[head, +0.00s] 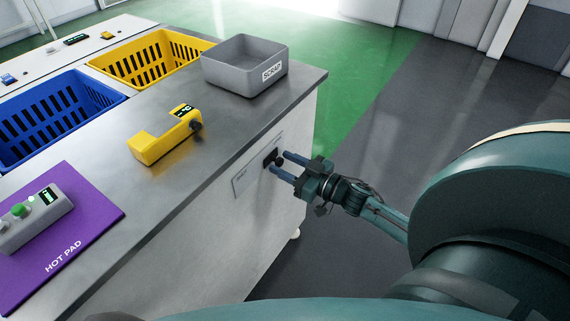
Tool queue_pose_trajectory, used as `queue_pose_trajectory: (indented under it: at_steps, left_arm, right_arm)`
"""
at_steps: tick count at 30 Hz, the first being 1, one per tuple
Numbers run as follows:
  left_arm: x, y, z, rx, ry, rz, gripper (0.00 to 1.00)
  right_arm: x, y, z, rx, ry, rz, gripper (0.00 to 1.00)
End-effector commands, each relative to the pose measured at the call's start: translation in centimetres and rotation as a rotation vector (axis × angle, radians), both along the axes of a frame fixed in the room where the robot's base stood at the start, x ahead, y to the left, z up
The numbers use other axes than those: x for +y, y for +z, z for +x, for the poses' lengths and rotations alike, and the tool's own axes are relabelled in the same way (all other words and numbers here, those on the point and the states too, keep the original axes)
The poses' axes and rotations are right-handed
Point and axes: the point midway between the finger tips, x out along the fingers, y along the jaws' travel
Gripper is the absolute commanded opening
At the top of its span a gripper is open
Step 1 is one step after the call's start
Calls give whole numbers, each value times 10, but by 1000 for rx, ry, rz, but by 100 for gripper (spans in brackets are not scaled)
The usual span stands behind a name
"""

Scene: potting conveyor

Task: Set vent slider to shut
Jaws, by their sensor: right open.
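The vent slider is a small black knob (271,157) on a light panel (246,178) set in the side face of the bench, below the top's edge. Small marks on the panel are too small to read. My right gripper (278,163) reaches in from the right, its two fingers apart and pointing at the knob. The fingertips are at or close beside the knob; I cannot tell whether they touch it. My left gripper is not in view.
On the bench top (215,170) are a yellow device (155,147), a grey scrap bin (230,75), and a purple hot pad (90,215) with a grey button box (35,222). Blue (62,92) and yellow (125,57) crates stand behind. The floor right of the bench is clear.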

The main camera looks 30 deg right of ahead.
Motion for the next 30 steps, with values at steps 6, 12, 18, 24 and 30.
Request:
queue_pose_trajectory:
  at_steps: [6, 12, 18, 24, 30]
  left_arm:
    - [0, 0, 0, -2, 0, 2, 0]
    - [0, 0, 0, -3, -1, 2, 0]
    - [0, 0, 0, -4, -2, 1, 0]
    - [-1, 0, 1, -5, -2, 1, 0]
    - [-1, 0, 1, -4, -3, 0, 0]
  right_arm:
    - [2, 0, 5, 1, -1, 0, 44]
    - [2, 0, 5, 1, -1, 0, 40]
    - [2, 0, 5, 1, -1, 0, 23]
    - [2, 0, 5, 1, -1, -1, 7]
    - [2, 0, 5, 1, -1, -1, 0]
